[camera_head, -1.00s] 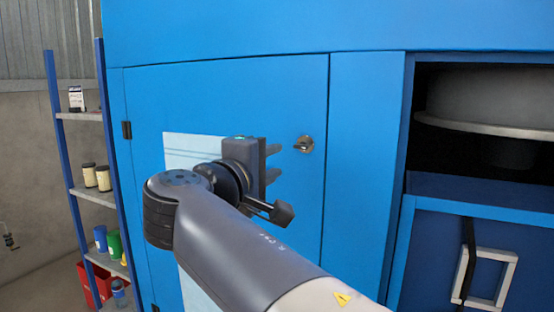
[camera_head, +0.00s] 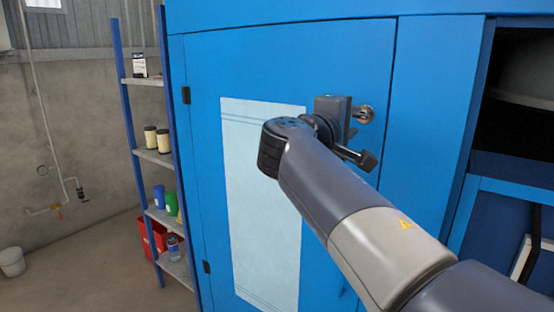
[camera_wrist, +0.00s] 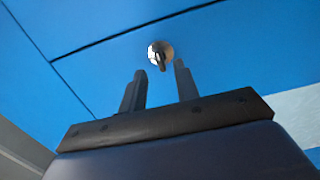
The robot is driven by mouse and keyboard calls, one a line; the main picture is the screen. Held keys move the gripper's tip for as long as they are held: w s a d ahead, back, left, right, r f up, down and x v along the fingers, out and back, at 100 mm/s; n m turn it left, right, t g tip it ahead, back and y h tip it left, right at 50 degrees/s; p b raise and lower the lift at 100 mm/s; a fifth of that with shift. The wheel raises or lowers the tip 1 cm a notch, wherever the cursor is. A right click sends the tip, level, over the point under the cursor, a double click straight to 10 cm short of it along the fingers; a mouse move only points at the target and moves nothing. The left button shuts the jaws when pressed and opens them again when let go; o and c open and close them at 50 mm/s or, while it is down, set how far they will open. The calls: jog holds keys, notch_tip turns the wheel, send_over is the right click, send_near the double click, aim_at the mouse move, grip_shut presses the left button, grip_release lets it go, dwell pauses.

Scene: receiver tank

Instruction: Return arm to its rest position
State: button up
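My arm reaches up and left from the lower right in the head view, in front of the blue cabinet door (camera_head: 345,60). My gripper (camera_wrist: 160,78) is open in the wrist view, with its two dark fingers apart and empty. The round metal door latch (camera_wrist: 160,54) shows just beyond the fingertips, apart from them in the picture. In the head view the latch (camera_head: 365,113) is right beside my gripper (camera_head: 352,118), whose fingers are partly hidden there. The door looks closed.
A pale panel (camera_head: 262,200) is on the door. A shelf rack (camera_head: 140,150) with cans, cups and a red bin (camera_head: 150,238) stands left of the cabinet. An open bay (camera_head: 510,100) is at right.

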jog(key=x, duration=0.2)
jog(key=shift+w+d, duration=0.3)
jog(key=shift+s+a, duration=0.1)
jog(key=shift+a, duration=0.05)
